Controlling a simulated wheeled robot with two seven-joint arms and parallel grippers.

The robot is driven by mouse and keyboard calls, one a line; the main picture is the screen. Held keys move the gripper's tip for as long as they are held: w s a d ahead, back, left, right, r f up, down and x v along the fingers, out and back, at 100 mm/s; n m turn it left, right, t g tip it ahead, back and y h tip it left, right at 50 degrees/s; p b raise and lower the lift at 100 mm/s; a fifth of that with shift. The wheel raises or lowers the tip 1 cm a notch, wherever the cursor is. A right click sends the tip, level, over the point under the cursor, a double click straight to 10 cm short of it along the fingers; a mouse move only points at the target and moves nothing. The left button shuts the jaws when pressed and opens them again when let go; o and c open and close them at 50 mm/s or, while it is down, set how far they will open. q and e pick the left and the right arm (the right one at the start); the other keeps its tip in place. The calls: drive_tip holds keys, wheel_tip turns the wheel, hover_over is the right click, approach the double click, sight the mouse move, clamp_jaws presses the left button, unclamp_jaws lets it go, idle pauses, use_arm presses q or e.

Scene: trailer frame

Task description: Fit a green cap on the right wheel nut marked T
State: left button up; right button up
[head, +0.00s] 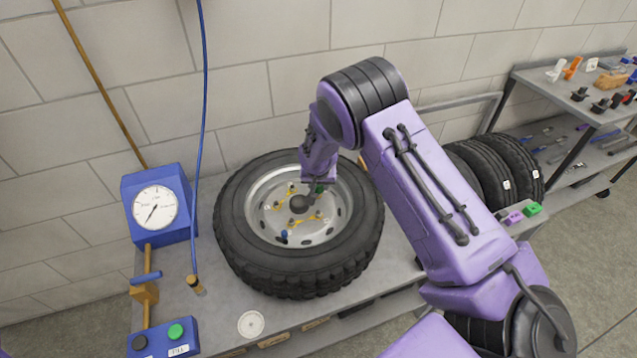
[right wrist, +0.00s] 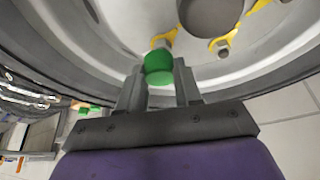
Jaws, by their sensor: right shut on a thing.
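The wheel (head: 236,255) lies flat on the bench, its silver rim facing up. Yellow pointers and several nuts surround the dark hub (head: 299,206). My right gripper (head: 319,186) is over the right side of the rim, shut on a green cap (right wrist: 158,62). In the right wrist view the cap is between the fingers, close to a nut with a yellow pointer (right wrist: 163,40); I cannot tell whether they touch. A blue cap (head: 284,236) sits at the rim's near side. No letter T is readable. My left gripper is not in view.
A blue pressure gauge (head: 157,206) stands left of the wheel, with a hose hanging beside it. A white disc (head: 251,323) lies at the bench front. Green (head: 532,209) and purple (head: 513,218) pieces sit at the right end. Spare tyres (head: 497,170) and a shelf are behind.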

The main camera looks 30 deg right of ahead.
drive_tip(key=shift+w+f+b, duration=0.1)
drive_tip(key=shift+f+b, duration=0.25)
drive_tip(key=shift+f, duration=0.45)
drive_tip(key=shift+r+p, duration=0.8)
drive_tip(key=shift+r, duration=0.05)
drive_tip(key=shift+w, duration=0.15)
drive_tip(key=shift+w, duration=0.25)
drive_tip(key=shift+f, duration=0.1)
drive_tip(key=shift+f+b, duration=1.05)
drive_tip(key=shift+f, duration=0.45)
